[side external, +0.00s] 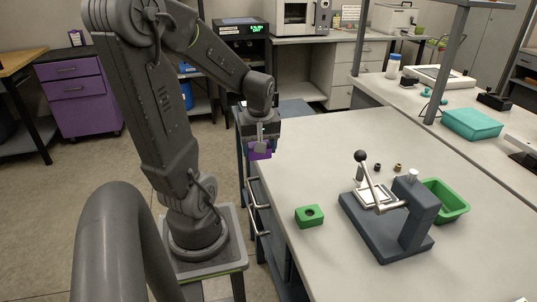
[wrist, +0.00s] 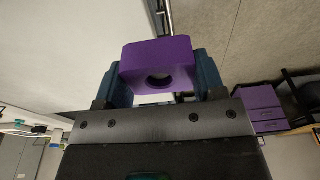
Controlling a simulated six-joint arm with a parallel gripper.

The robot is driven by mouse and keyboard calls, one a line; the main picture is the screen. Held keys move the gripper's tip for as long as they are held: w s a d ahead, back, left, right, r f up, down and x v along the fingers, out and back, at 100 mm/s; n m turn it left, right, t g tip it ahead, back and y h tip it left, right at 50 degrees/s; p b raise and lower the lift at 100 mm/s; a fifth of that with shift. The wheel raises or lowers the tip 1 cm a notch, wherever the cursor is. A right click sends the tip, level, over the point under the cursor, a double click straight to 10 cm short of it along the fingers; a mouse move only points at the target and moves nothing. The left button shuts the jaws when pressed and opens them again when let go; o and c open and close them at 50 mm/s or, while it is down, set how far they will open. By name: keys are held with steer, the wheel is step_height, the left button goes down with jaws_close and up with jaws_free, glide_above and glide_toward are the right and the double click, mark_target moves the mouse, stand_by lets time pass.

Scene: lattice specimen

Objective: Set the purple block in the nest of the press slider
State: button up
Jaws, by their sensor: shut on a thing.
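The purple block (side external: 260,154) is held in my gripper (side external: 261,143), up in the air at the left end of the bench. In the wrist view the purple block (wrist: 158,64) sits between the two fingers of my gripper (wrist: 157,78), and a round hole shows in its near face. The press (side external: 400,215) stands on the bench to the right, with a dark base, an upright column and a lever with a black knob. Its slider (side external: 375,196) is a light plate at the left of the base. The nest is too small to make out clearly. My gripper is well apart from the press.
A green block with a hole (side external: 309,216) lies on the bench (side external: 330,150) left of the press. A green bin (side external: 446,200) stands behind the press at right. Two small dark and brass pieces (side external: 387,167) lie behind the slider.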

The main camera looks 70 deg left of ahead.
steer(key=shift+w+r+m, duration=0.2)
steer(key=shift+w+m, duration=0.05)
steer(key=shift+m, duration=0.15)
steer(key=w+d+r+m+t+h, duration=0.1)
steer(key=w+d+m, duration=0.1)
steer(key=w+m, duration=0.55)
steer(key=w+d+m+t+h, duration=0.1)
steer(key=w+d+m, duration=0.1)
steer(key=w+m, duration=0.55)
steer(key=w+d+m, duration=0.3)
steer(key=d+m, duration=0.1)
steer(key=m, duration=0.2)
steer(key=w+d+f+m+g+h, duration=0.1)
steer(key=w+d+m, duration=0.2)
steer(key=m, duration=0.4)
steer(key=w+d+m+g, duration=0.1)
steer(key=w+d+m, duration=0.3)
steer(key=m, duration=0.2)
steer(key=shift+w+d+f+h, duration=0.15)
steer(key=shift+d+f+h, duration=0.1)
steer(key=shift+d+h, duration=0.05)
steer(key=shift+w+d+f+m, duration=0.1)
steer(key=shift+d+f+m, duration=0.1)
steer(key=shift+f+m, duration=0.15)
steer(key=shift+f, duration=2.3)
